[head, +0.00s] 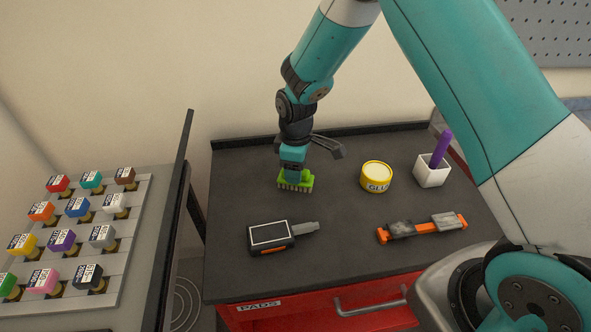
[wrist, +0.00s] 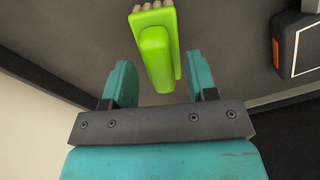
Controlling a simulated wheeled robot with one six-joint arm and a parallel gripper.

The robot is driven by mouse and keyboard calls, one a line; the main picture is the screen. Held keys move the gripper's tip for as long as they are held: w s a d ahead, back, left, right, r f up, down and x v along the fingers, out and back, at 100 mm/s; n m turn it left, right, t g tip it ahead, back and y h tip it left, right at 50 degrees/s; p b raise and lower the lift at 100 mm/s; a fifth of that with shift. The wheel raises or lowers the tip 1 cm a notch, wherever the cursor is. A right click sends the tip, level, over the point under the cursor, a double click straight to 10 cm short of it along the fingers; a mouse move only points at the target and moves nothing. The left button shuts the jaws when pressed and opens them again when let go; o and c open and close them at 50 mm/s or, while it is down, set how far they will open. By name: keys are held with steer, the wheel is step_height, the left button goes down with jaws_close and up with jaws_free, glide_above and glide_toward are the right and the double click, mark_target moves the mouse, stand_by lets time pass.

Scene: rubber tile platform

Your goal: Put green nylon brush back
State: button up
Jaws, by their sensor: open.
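The green nylon brush (head: 296,180) stands on the dark rubber top (head: 345,208) of the red cabinet, left of the glue tin, with its pale bristles downward. My gripper (head: 293,160) is right over it in the head view and partly covers it. In the wrist view the brush (wrist: 157,58) lies just ahead of and partly between the fingertips. My gripper's two teal fingers (wrist: 158,85) are open, with gaps on both sides of the green handle.
A yellow glue tin (head: 376,177) and a white cup (head: 432,170) with a purple tool stand to the right. A black device (head: 271,237) and an orange-and-grey tool (head: 422,228) lie in front. A rack of coloured blocks (head: 75,240) is at left, beyond a dark upright panel (head: 172,225).

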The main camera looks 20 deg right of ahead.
step_height(320, 180, up, 11)
steer(key=b, duration=0.2)
steer(key=s+a+r+m+y, duration=0.1)
steer(key=s+r, duration=0.3)
steer(key=s, duration=0.5)
steer(key=s+a+r+m+y, duration=0.1)
steer(key=s+a+r, duration=0.1)
steer(key=s, duration=0.7)
steer(key=s+a+r+m+y, duration=0.1)
steer(key=s+r+m+y, duration=0.1)
steer(key=s+r, duration=0.3)
steer(key=s, duration=0.4)
steer(key=shift+a+r, duration=0.3)
steer(key=shift+a, duration=0.05)
